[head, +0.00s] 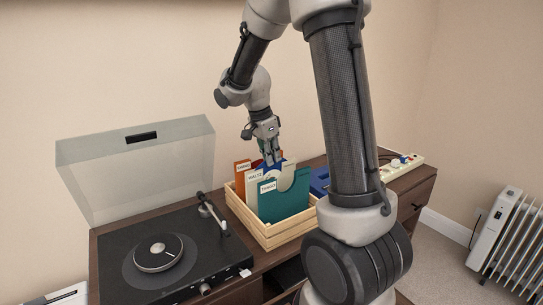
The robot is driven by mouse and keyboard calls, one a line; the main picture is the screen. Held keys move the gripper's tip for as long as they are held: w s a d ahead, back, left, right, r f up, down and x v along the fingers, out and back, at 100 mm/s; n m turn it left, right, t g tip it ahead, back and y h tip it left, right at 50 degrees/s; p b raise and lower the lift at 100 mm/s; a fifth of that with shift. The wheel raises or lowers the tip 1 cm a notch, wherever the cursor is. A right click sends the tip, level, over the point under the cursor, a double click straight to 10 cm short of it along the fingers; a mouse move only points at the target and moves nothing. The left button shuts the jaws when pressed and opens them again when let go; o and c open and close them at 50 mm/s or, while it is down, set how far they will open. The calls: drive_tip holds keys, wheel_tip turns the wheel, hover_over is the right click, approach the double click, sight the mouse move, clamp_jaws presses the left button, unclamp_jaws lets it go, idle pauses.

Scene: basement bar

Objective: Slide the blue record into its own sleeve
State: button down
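My gripper (271,158) points down over a wooden crate (279,238) of record sleeves in the head view. A blue curved edge, which looks like the blue record (287,167), shows right at the fingertips, among the sleeves. A cream sleeve (254,185) labelled WALTZ stands in front of or around it; which one I cannot tell.
A turntable (130,271) with its clear lid (140,165) raised stands left of the crate. A blue object (319,181) lies right of the crate, partly behind my arm. A power strip (403,166) is at the cabinet's far right. A white radiator (508,245) stands on the floor.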

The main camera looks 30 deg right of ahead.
drive_tip(key=shift+f, duration=0.25)
drive_tip(key=shift+f, duration=0.3)
idle(0.4)
drive_tip(key=c, duration=1.6)
unclamp_jaws()
drive_tip(key=shift+o, duration=0.2)
drive_tip(key=shift+r, duration=5)
